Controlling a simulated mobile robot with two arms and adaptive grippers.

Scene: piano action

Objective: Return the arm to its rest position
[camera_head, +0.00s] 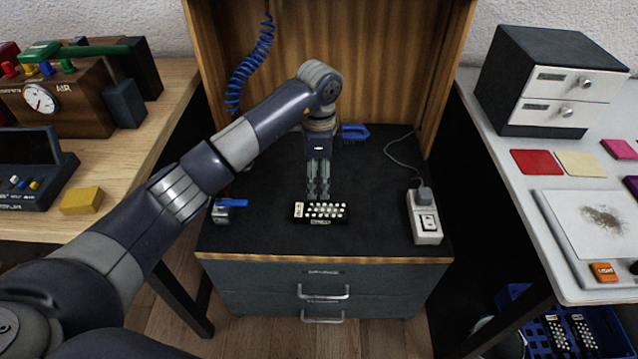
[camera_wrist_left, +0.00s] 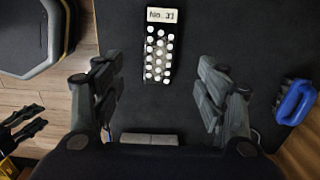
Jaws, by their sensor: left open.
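My left gripper (camera_head: 318,190) hangs fingers down over the black bench top, just behind a small black block with rows of white buttons and a white label (camera_head: 320,211). In the left wrist view, the fingers of the left gripper (camera_wrist_left: 165,95) are spread apart with nothing between them. The black block (camera_wrist_left: 159,47) lies flat on the bench beyond the fingertips, apart from them. The left arm reaches in from the lower left, bent at the elbow. Dark finger-like shapes (camera_wrist_left: 22,122) at the wrist view's left edge may be my right gripper; their opening is unclear.
A power strip (camera_head: 425,220) stands at the bench's right, a blue-handled clamp-like tool (camera_head: 224,212) at its left. A blue brush (camera_head: 355,132) lies at the back. A blue coiled hose (camera_head: 250,65) hangs behind the arm. Wooden panels enclose the bench; side tables flank it.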

